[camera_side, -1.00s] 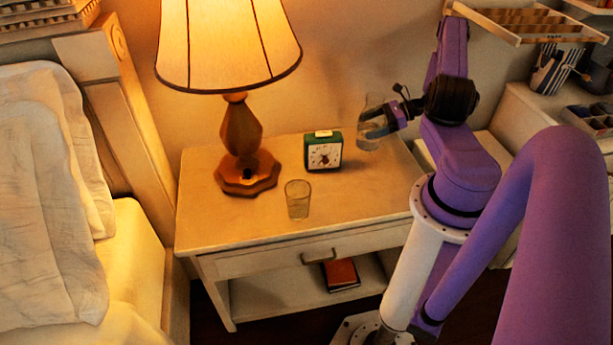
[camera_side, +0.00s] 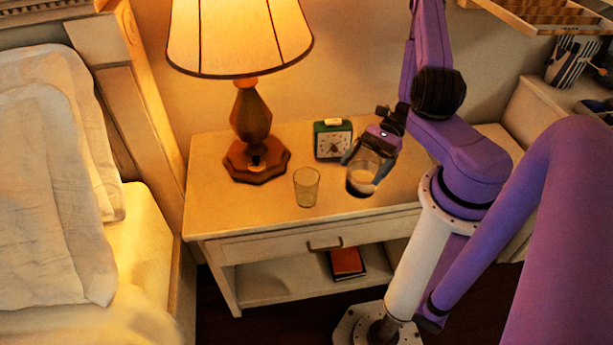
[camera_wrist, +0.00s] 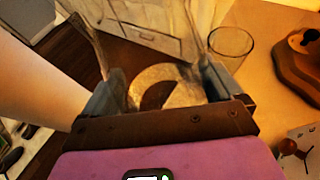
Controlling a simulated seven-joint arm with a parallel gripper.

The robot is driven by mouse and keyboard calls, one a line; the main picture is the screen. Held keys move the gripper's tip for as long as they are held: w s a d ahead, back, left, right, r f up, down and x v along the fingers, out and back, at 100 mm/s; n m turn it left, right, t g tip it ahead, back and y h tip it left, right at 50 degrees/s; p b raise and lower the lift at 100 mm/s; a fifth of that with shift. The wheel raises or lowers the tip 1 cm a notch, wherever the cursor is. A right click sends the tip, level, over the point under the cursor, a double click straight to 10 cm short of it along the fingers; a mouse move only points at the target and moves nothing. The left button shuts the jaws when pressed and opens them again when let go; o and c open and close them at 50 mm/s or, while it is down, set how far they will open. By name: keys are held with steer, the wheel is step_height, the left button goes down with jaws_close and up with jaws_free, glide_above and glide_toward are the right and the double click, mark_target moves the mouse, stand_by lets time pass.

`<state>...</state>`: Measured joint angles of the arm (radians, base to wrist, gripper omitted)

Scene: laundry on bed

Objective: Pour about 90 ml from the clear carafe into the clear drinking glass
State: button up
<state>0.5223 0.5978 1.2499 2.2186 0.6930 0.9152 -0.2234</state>
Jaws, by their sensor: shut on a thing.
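The clear carafe (camera_side: 360,183) is between the fingers of my gripper (camera_side: 366,163), which is shut on it. It is at the right front of the nightstand top, and its exact tilt and clearance are hard to tell. In the wrist view the carafe (camera_wrist: 165,75) spreads outward between the two fingers, with a pale curved band inside. Its liquid level cannot be made out. The clear drinking glass (camera_side: 306,188) stands upright on the nightstand, left of the carafe. In the wrist view the glass (camera_wrist: 231,44) is beyond the right finger and looks empty.
The nightstand (camera_side: 225,215) holds a lit lamp (camera_side: 257,155) at the left and a green clock (camera_side: 333,140) behind the glass and carafe. A bed (camera_side: 60,190) is at the left. The tabletop in front of the lamp is clear.

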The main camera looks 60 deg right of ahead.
steer(key=a+r, duration=0.2)
steer(key=a, duration=0.6)
steer(key=w+a+f+m+t, duration=0.1)
steer(key=a+f+m+t, duration=0.1)
steer(key=a+f, duration=0.2)
steer(key=shift+w+a+f, duration=0.3)
steer(key=shift+f, duration=1.05)
steer(key=shift+r, duration=0.1)
steer(key=shift+s+r+m+g+y, duration=0.1)
steer(key=shift+r+m+g+y, duration=0.45)
steer(key=shift+m, duration=1.4)
steer(key=shift+r+m+g+y, duration=0.2)
steer(key=shift+m+g+y, duration=0.3)
steer(key=shift+m+y, duration=1)
steer(key=shift+s+r+m+g+y, duration=0.1)
steer(key=shift+r+m+g+y, duration=0.35)
steer(key=shift+m, duration=1.9)
